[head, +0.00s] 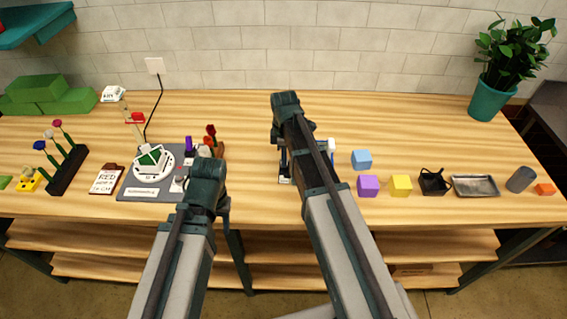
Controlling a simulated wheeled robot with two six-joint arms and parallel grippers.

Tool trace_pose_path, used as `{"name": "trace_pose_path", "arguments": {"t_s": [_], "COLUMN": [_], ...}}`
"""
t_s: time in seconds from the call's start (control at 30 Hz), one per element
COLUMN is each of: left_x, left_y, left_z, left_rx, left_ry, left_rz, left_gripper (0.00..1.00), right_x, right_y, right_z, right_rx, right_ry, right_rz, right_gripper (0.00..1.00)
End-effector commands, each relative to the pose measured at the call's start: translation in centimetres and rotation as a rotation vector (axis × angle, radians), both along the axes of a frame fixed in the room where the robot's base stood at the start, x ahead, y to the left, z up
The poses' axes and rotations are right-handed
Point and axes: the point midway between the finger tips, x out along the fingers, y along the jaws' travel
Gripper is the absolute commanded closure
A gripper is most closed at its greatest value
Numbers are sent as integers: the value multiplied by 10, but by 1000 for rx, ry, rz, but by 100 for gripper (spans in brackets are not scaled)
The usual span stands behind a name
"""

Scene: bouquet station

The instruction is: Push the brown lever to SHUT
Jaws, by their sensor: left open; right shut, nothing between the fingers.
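I cannot make out the brown lever for certain in the head view. A small dark fixture with a pale base (284,174) stands at the middle of the table, mostly covered by my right arm. My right gripper (278,138) is shut and empty, pointing down above the table behind that fixture; its fingertips are hard to see. My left gripper (222,206) is open and empty near the table's front edge, right of the grey board (138,191); its fingers are largely hidden by its own wrist.
The grey board carries a white round plate with a green-and-white block (151,158). A rack of flowers (68,170) stands left. Blue (361,159), purple (368,186) and yellow (401,186) cubes, a black basket (434,182) and a metal tray (475,186) lie right. The back middle is clear.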

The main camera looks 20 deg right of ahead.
Motion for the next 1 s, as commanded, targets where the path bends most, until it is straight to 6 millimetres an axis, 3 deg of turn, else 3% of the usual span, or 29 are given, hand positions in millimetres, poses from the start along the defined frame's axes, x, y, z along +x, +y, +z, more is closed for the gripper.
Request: {"name": "trace_pose_path", "arguments": {"t_s": [0.03,0.67,1.0], "left_x": [0,0,0], "left_y": [0,0,0], "left_z": [2,13,38], "left_rx": [0,0,0], "left_ry": [0,0,0], "left_rz": [0,0,0], "left_gripper": [50,50,50], "right_x": [14,5,2], "right_y": [-5,-2,0], "right_z": [2,13,38], "right_rx": [-11,-10,-7], "right_ry": [-31,-30,-29], "right_rz": [-5,-3,-1], "right_gripper": [100,100,100]}}
